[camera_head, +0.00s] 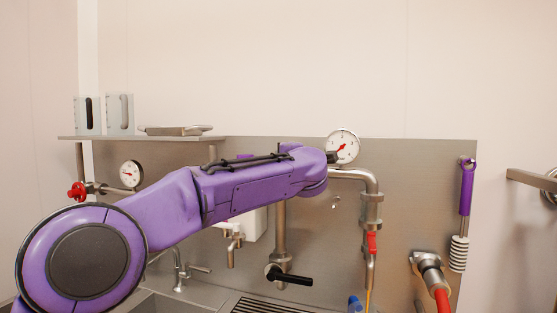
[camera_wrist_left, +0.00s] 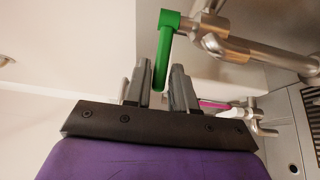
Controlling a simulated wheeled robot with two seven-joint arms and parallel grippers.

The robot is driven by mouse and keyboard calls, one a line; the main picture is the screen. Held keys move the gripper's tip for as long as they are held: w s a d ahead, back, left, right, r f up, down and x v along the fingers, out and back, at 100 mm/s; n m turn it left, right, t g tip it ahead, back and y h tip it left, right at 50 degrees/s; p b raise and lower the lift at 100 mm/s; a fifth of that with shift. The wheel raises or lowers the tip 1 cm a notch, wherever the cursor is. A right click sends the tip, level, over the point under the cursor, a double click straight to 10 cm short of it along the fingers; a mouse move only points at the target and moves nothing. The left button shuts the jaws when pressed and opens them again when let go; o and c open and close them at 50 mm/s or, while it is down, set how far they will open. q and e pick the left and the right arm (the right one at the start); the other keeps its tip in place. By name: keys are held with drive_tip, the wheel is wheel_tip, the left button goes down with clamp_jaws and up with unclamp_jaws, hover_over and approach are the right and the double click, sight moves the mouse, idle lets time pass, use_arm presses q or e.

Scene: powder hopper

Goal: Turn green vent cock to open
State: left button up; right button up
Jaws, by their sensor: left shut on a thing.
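The green vent cock handle (camera_wrist_left: 164,50) is in the left wrist view, joined at its upper end to a metal valve body and pipe (camera_wrist_left: 245,48). The free end of the handle reaches down between the two grey fingers of my left gripper (camera_wrist_left: 161,80). The left gripper is shut on the handle, near its free end. In the head view my purple left arm crosses the middle and hides the green cock and the left gripper. My right gripper is in neither view.
A red valve wheel (camera_head: 77,192) is at left. A black lever (camera_head: 290,277) and sink (camera_head: 170,303) lie below.

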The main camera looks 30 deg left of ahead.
use_arm(q)
drive_tip(key=shift+d+f, duration=0.1)
drive_tip(key=shift+d, duration=0.55)
drive_tip(key=shift+w+d+p, duration=0.2)
drive_tip(key=shift+d+p, duration=0.2)
drive_tip(key=shift+d, duration=0.3)
drive_tip(key=o, duration=0.6)
drive_tip(key=shift+o, duration=1.1)
drive_tip(key=shift+w+d, duration=0.1)
drive_tip(key=shift+w, duration=0.1)
drive_tip(key=s+d+b, duration=0.1)
drive_tip(key=s+b, duration=0.6)
drive_tip(key=s, duration=0.2)
drive_tip(key=shift+d, duration=0.4)
